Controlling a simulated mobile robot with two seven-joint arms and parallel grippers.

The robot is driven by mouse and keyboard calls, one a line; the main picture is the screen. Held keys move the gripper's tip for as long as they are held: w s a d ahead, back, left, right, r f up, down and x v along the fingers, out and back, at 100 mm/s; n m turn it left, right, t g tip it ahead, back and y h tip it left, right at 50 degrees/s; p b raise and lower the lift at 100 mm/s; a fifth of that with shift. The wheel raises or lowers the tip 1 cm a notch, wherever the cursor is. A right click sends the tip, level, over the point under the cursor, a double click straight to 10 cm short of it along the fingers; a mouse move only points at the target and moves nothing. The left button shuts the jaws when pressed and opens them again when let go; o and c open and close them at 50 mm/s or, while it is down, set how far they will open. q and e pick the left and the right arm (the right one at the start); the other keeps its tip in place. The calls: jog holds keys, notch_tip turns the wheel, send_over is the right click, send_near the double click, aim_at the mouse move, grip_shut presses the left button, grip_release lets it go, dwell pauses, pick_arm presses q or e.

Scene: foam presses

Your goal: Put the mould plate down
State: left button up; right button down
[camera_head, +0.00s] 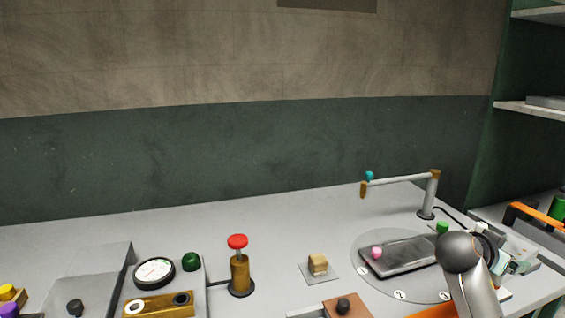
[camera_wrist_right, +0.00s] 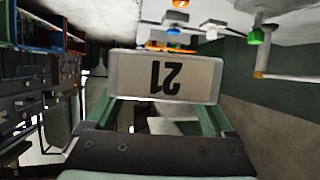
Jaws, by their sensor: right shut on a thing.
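In the right wrist view, a small grey-rimmed plate (camera_wrist_right: 163,77) with a pale face reads "21" upside down. My right gripper (camera_wrist_right: 165,103) is shut on it, with a green finger on either side. I take this to be the mould plate. It hangs in front of the camera, and I cannot tell how far it is above any surface. In the head view my right arm comes in at the lower right, and its round grey joint hides part of the gripper and the held plate. My left gripper is not in view.
A dark flat tray (camera_head: 402,257) with pink and green knobs lies on a round numbered disc (camera_head: 362,281). A red-topped plunger (camera_head: 239,267), a small tan block (camera_head: 318,263) and a jointed post (camera_head: 431,195) stand on the grey bench. The bench is clear behind the plunger.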

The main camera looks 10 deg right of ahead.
jog(key=w+a+r+n+t+y+p, duration=0.1)
jog(key=w+a+r+n+t+y, duration=0.15)
jog(key=a, duration=0.45)
jog(key=w+a+r+n+t+y+p, duration=0.1)
jog(key=w+a+r+n+t+y, duration=0.2)
jog(key=a, duration=0.5)
pick_arm(q)
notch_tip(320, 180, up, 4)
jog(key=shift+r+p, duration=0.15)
jog(key=shift+p, duration=0.8)
pick_arm(e)
jog(key=s+a+r+n+t+y, duration=0.1)
jog(key=s+a+n+t+y, duration=0.1)
jog(key=a+n, duration=0.3)
jog(key=s+a+r+n+t+y, duration=0.1)
jog(key=a+n+y, duration=0.3)
jog(key=a, duration=1)
jog(key=shift+s+a+n+t+y, duration=0.25)
jog(key=shift+s+n+t+y, duration=0.15)
jog(key=shift+t+y, duration=0.4)
jog(key=shift+d+r, duration=0.1)
